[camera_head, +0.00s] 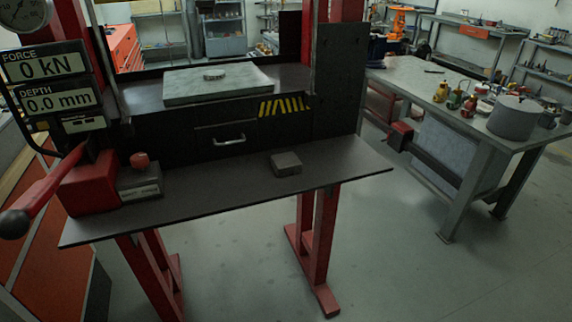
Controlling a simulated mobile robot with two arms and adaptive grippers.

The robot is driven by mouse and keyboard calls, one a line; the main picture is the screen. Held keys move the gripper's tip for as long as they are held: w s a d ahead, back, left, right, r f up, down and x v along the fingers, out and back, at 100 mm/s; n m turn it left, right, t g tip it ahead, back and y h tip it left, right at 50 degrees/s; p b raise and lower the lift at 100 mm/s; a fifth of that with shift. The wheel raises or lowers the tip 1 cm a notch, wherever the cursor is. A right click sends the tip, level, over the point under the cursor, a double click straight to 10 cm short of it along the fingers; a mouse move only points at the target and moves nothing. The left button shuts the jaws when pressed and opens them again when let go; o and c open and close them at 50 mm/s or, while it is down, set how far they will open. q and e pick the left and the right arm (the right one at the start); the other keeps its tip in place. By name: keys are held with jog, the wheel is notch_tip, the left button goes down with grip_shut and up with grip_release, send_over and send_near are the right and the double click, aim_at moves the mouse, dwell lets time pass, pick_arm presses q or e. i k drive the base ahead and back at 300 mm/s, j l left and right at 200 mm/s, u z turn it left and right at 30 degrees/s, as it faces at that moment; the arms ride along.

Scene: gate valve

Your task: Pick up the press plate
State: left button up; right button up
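A small grey rectangular block (286,163), which may be the press plate, lies flat on the dark front shelf (230,190) of a red-framed press. A larger pale flat plate (190,88) lies on the press bed behind the shelf. I cannot tell for certain which one is the press plate. Neither of my grippers is in view.
A red lever (48,190) with a dark knob and a red-topped control box (139,178) are at the shelf's left. A drawer handle (229,140) is behind the shelf. A workbench (425,85) with a grey cylinder (514,118) stands right. The shelf around the block is clear.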

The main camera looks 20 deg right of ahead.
aim_at(285, 163)
jog(key=l+u, duration=0.4)
jog(key=l, duration=1.8)
jog(key=k, duration=0.05)
